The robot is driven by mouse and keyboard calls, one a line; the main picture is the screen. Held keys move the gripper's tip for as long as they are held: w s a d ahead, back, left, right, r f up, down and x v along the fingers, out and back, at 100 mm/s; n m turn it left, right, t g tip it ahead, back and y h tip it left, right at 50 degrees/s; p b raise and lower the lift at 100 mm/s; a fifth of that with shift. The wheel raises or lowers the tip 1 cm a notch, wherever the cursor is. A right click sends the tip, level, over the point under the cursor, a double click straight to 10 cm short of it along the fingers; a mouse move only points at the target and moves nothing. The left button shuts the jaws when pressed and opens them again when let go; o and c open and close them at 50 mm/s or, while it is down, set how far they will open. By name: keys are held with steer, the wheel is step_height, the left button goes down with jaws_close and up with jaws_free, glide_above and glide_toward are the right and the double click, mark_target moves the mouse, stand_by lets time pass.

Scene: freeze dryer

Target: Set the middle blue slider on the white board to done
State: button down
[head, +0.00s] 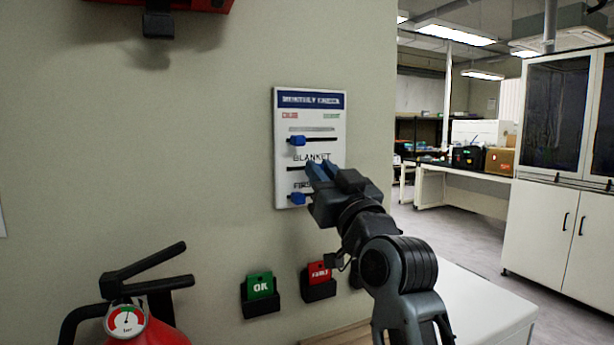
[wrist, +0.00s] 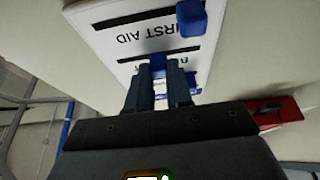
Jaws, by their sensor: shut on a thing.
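The white board (head: 281,150) hangs on the wall, with a red word at upper left and a green word at upper right, both too small to read. The top blue slider (head: 297,141) and bottom blue slider (head: 298,198) sit at the left of their slots. The bottom one also shows in the wrist view (wrist: 192,18), where the board is upside down. My gripper (head: 316,170) is at the middle slot, below the BLANKET label. In the wrist view its fingers are shut on the middle blue slider (wrist: 158,62), about midway along its slot. My fingers hide part of it.
A red fire extinguisher (head: 130,322) stands at lower left. A white surface (head: 490,305) lies at lower right.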

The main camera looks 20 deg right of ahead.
steer(key=shift+d+b, duration=0.4)
steer(key=shift+d, duration=1.6)
steer(key=c, duration=1)
jaws_free()
steer(key=b+v, duration=0.1)
steer(key=v, duration=0.6)
steer(key=shift+s+f+b, duration=0.2)
steer(key=shift+s+b, duration=0.1)
steer(key=shift+s, duration=0.05)
steer(key=shift+f, duration=0.1)
